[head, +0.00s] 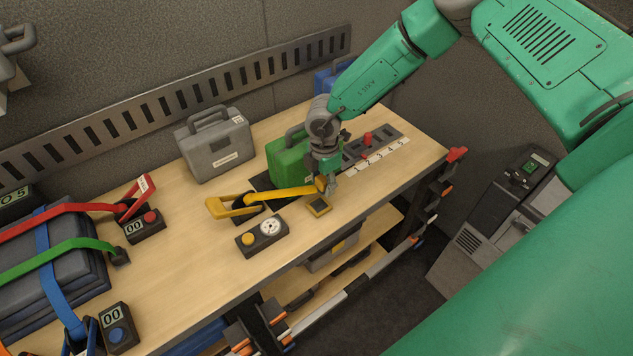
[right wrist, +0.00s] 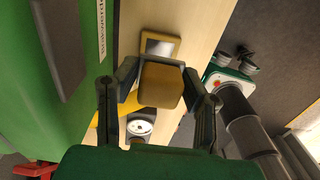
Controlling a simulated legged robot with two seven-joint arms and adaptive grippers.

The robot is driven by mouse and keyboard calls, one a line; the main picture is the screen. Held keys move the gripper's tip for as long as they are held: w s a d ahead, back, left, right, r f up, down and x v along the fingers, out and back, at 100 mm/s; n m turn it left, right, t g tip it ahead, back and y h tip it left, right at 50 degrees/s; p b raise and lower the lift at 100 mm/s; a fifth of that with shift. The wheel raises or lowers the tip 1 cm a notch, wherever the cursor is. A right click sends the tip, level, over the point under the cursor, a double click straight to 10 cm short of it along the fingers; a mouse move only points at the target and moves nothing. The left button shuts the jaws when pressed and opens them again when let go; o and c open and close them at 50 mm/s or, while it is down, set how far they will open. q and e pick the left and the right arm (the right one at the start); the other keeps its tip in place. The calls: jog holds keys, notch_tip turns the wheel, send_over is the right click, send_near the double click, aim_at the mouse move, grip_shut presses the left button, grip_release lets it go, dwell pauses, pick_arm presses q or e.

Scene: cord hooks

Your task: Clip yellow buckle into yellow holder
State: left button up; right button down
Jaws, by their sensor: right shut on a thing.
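My right gripper (head: 326,180) is shut on the yellow buckle (right wrist: 160,85), which shows as a yellow block between its fingertips (right wrist: 162,82) in the right wrist view. A yellow strap (head: 277,195) runs from the buckle to a yellow bracket with a dark reel (head: 247,202). A small yellow-framed block (head: 319,206), which looks like the yellow holder, lies on the bench just in front of the gripper. It also shows beyond the buckle in the right wrist view (right wrist: 160,46). The buckle appears apart from it. In the head view, the gripper partly hides the buckle. My left gripper is out of view.
A green case (head: 289,158) stands close behind the gripper, and a grey case (head: 214,145) further left. A gauge box with a yellow button (head: 262,238) sits in front of the strap. Red, green and blue straps cross a dark case (head: 48,275) at left. The bench edge is near.

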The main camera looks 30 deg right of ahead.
aim_at(322, 203)
jog(key=shift+d+f, duration=0.1)
jog(key=shift+d, duration=0.05)
jog(key=shift+a, duration=0.65)
jog(key=shift+a+f+b, duration=0.65)
jog(key=shift+b, duration=0.15)
jog(key=d+f+b, duration=0.2)
jog(key=f, duration=0.1)
jog(key=shift+f, duration=0.3)
jog(key=shift+d+f+b, duration=0.15)
jog(key=shift+f+b, duration=0.25)
jog(key=shift+b, duration=0.05)
jog(key=shift+a+r, duration=0.15)
jog(key=shift+a, duration=0.4)
jog(key=shift+a+r, duration=0.15)
jog(key=shift+a, duration=0.3)
jog(key=shift+d+f, duration=0.2)
jog(key=shift+d, duration=0.75)
jog(key=shift+a, duration=0.25)
jog(key=shift+a+r, duration=0.2)
jog(key=shift+a, duration=0.3)
jog(key=shift+d+f, duration=0.2)
jog(key=shift+d, duration=0.75)
jog(key=shift+a+r, duration=0.1)
jog(key=shift+a, duration=0.5)
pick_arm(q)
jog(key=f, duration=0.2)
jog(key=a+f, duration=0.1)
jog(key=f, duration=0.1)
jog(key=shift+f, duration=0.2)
